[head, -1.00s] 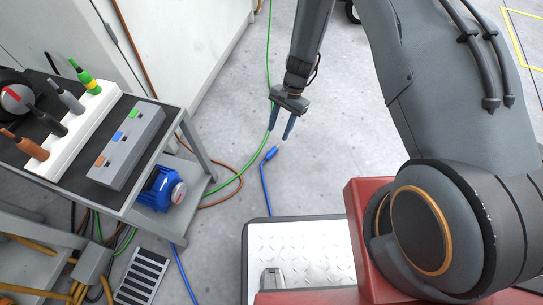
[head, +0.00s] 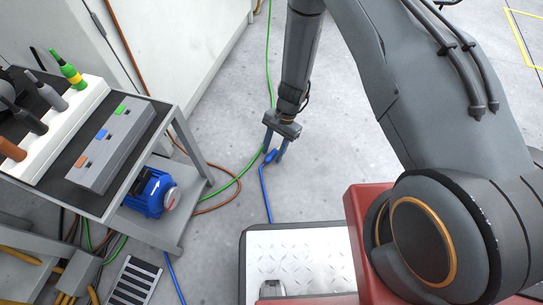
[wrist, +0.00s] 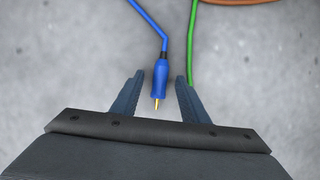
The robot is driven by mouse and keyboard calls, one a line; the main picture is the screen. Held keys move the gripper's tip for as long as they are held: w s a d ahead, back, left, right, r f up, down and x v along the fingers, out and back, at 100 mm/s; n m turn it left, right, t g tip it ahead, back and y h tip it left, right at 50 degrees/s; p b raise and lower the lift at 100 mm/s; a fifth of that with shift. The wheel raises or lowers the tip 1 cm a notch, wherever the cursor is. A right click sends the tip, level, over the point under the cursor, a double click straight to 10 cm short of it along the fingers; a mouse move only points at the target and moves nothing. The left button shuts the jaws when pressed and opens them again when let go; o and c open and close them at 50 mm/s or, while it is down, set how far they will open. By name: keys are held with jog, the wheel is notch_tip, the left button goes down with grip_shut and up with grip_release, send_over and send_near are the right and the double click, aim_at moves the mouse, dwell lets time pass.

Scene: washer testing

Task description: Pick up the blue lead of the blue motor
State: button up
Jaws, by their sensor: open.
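The blue lead (head: 264,186) runs over the grey floor and ends in a blue plug with a bare metal tip. In the wrist view the plug (wrist: 160,77) lies between my gripper's two fingers, with visible gaps on both sides. My gripper (wrist: 158,80) is open, and it also shows low near the floor in the head view (head: 274,153). The blue motor (head: 149,193) sits on the lower shelf of the cart at left. The lead's link to the motor is not visible.
A green cable (head: 233,184) runs close by the gripper, near the right finger in the wrist view (wrist: 191,50). The cart (head: 185,150) stands at left. A metal plate platform (head: 300,250) lies in front.

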grip_shut()
jog(key=shift+r, duration=0.15)
